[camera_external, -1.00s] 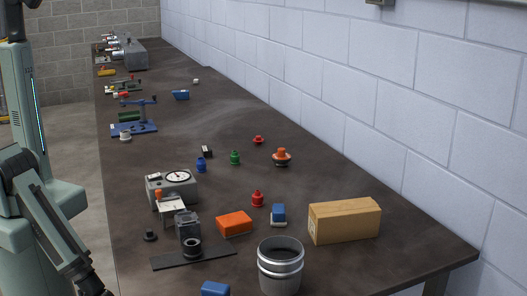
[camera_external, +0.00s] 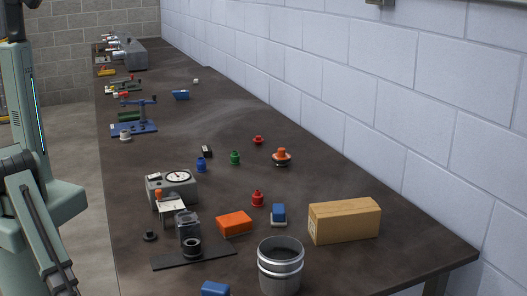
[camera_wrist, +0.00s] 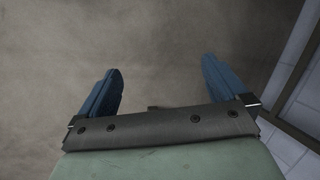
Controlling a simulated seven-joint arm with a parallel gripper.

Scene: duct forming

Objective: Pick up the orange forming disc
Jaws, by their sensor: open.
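The disc does not show in the wrist view. In the external view my arm is at the left, beside the bench and far from the disc; its gripper is not visible there.
Red (camera_external: 258,198), green (camera_external: 235,157) and blue (camera_external: 201,165) knobbed pieces stand near the disc. A wooden block (camera_external: 344,221), a metal can (camera_external: 280,268), an orange box (camera_external: 234,223) and a dial gauge box (camera_external: 178,187) occupy the near bench. The wall (camera_external: 420,140) bounds the right.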

